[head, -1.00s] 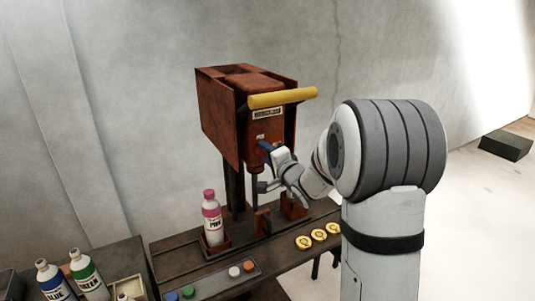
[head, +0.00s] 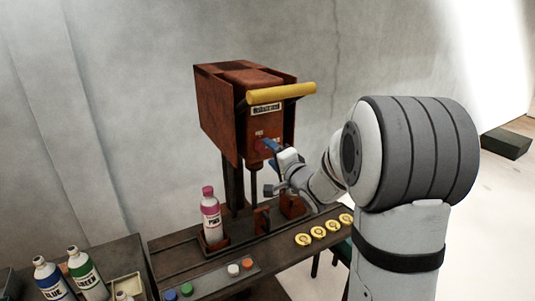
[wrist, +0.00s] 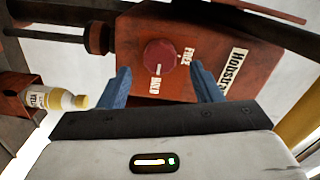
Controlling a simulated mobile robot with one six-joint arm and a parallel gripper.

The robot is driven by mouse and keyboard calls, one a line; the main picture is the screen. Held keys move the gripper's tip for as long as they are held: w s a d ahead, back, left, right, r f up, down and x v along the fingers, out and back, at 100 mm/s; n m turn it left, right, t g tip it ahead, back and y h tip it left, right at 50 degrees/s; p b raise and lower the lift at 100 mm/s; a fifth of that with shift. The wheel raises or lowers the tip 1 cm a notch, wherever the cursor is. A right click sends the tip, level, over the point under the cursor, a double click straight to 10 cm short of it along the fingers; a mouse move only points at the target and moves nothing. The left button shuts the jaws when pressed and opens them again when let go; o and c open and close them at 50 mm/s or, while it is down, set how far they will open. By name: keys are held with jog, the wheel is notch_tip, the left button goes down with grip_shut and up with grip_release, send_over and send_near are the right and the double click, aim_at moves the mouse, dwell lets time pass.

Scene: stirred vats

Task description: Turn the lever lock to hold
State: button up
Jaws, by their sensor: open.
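The lever lock is a round red knob (wrist: 161,56) with a short white mark, on the front of the rust-red machine. In the wrist view the mark sits at its lower edge, facing the HOLD label (wrist: 153,86); the FREE label (wrist: 187,57) is to its right. My gripper (wrist: 162,84) is open, its two blue fingers apart just below the knob, one to each side. Nothing is between them. In the head view my gripper (head: 273,150) is at the machine's lower front, and the knob there is too small to read.
The machine (head: 217,112) has a yellow bar (head: 282,93) above its front. A pink-capped bottle (head: 211,220) stands below left. Gold discs (head: 318,232) and coloured buttons (head: 210,280) lie along the bench.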

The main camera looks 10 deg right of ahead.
jog(key=v, duration=0.4)
jog(key=shift+s+b, duration=0.15)
jog(key=shift+b, duration=0.2)
jog(key=s+f+n+g+h, duration=0.2)
jog(key=s+n+g, duration=0.2)
jog(key=s, duration=0.6)
jog(key=s+a+f+n+g+h, duration=0.1)
jog(key=s+f+n+g, duration=0.2)
jog(key=s, duration=0.7)
jog(key=s+a+f+n+g+h, duration=0.1)
jog(key=s+n+g, duration=0.3)
jog(key=s, duration=0.6)
jog(key=f+g+h, duration=0.1)
jog(key=g, duration=0.1)
jog(key=shift+s+a+f+n+g+h, duration=0.2)
jog(key=shift+s+f+n+g+h, duration=0.1)
jog(key=shift+s+g, duration=0.1)
